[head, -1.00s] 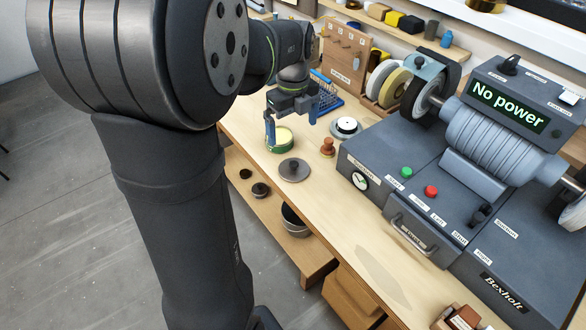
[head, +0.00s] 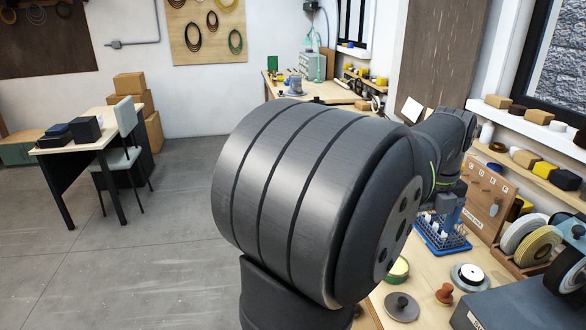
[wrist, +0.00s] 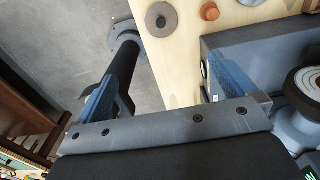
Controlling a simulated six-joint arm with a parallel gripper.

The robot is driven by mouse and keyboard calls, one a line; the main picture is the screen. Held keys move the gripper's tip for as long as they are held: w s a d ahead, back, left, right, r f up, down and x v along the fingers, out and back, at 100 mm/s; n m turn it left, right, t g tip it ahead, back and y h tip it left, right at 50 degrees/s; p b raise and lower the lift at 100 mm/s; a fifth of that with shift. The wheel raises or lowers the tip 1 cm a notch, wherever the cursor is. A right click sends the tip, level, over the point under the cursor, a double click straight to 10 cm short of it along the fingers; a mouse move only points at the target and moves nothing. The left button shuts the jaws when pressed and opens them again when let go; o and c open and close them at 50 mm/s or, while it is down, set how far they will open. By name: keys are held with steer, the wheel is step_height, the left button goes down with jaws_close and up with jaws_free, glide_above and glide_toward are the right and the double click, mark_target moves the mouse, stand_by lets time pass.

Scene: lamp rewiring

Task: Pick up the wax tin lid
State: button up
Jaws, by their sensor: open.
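The wax tin lid, a flat grey disc with a small dark knob (head: 402,306), lies on the workbench at the lower right of the head view. It also shows at the top of the wrist view (wrist: 161,20). The open wax tin, green with a pale yellow inside (head: 398,269), stands just behind it. My gripper (head: 446,215) is open and empty, and appears in front of the blue rack in the head view, with its fingertips hard to make out. In the wrist view its two blue fingers are wide apart (wrist: 163,90), and the lid lies beyond them.
A brown knobbed stamp (head: 445,293) and a round dish with a white and black top (head: 469,277) stand right of the lid. The blue rack (head: 440,236) is behind. A dark grey machine (head: 500,308) fills the right. Open floor lies left.

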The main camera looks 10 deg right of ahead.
stand_by(0.3)
steer(key=n, duration=2.2)
glide_above(404, 300)
step_height(404, 300, down, 6)
step_height(404, 300, down, 18)
steer(key=shift+r, duration=0.25)
steer(key=c, duration=0.9)
